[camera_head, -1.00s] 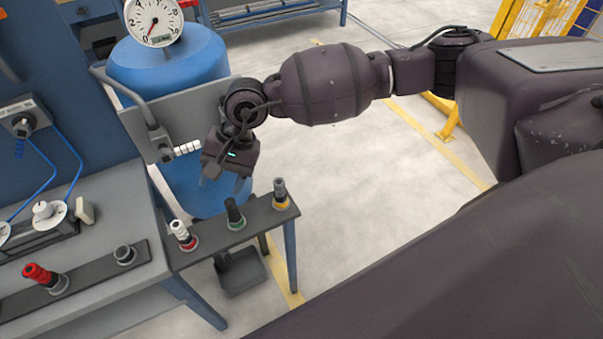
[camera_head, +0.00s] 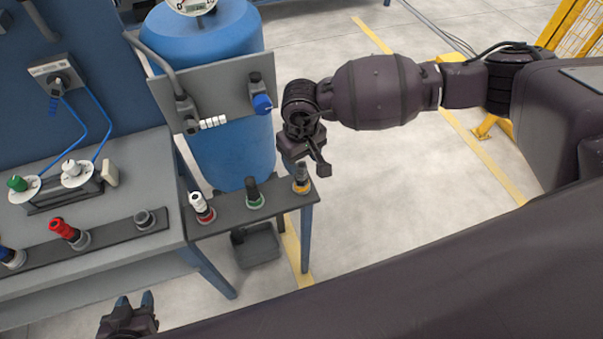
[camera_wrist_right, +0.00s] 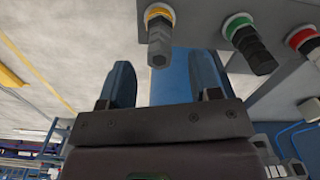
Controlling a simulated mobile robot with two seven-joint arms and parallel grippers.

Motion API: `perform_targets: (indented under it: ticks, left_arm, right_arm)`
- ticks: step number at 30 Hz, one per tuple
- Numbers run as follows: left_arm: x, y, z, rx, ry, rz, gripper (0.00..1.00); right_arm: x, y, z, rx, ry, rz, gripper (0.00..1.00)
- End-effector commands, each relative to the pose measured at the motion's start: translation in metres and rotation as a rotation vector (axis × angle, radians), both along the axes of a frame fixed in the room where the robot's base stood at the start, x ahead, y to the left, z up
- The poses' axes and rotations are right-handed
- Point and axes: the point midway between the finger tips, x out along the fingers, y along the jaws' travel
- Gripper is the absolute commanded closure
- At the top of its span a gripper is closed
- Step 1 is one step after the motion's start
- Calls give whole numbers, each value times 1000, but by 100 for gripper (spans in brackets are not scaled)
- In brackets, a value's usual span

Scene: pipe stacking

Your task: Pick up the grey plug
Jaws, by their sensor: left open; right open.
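The grey plug (camera_head: 301,178) stands upright in a yellow-ringed socket at the right end of the narrow dark shelf (camera_head: 227,206). In the right wrist view the grey plug (camera_wrist_right: 160,42) is ahead of the fingertips, roughly in line with the gap. My right gripper (camera_head: 307,166) is open and empty, close above the plug, and partly hides it in the head view. Its two blue fingers (camera_wrist_right: 162,80) are well apart in the wrist view. My left gripper (camera_head: 134,301) is open at the bottom edge of the head view, away from the plug.
A dark plug (camera_head: 252,190) in a green-ringed socket and a white plug (camera_head: 199,202) in a red-ringed one share the shelf. A blue tank (camera_head: 232,150) with a grey panel stands behind. A workbench (camera_head: 130,190) is at left; open floor lies right.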

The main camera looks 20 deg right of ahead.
Motion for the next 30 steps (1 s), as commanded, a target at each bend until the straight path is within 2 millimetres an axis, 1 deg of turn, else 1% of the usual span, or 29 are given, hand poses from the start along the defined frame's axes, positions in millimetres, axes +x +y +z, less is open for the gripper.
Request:
perform_targets:
  ticks: [5, 11, 15, 18, 24, 25, 30]
  left_arm:
    - [4, -2, 4, -3, -8, 0, 57]
    - [6, -2, 11, -4, -13, 0, 57]
    - [5, -2, 11, -4, -13, 0, 57]
    - [5, -2, 11, -4, -12, 0, 57]
    - [4, -1, 10, -3, -9, -1, 57]
    - [3, -1, 9, -2, -8, -1, 57]
    - [0, 0, 7, -2, -2, 1, 57]
  right_arm:
    - [0, 0, -10, 1, 1, -3, 43]
    - [1, 0, -36, 1, 1, -3, 43]
    - [2, 0, -51, 1, 1, -2, 43]
    - [2, 0, -56, 1, 0, -2, 43]
    - [2, 0, -56, 1, -1, -1, 43]
    - [2, 0, -56, 1, -1, -1, 44]
    - [2, 0, -56, 1, -1, -2, 70]
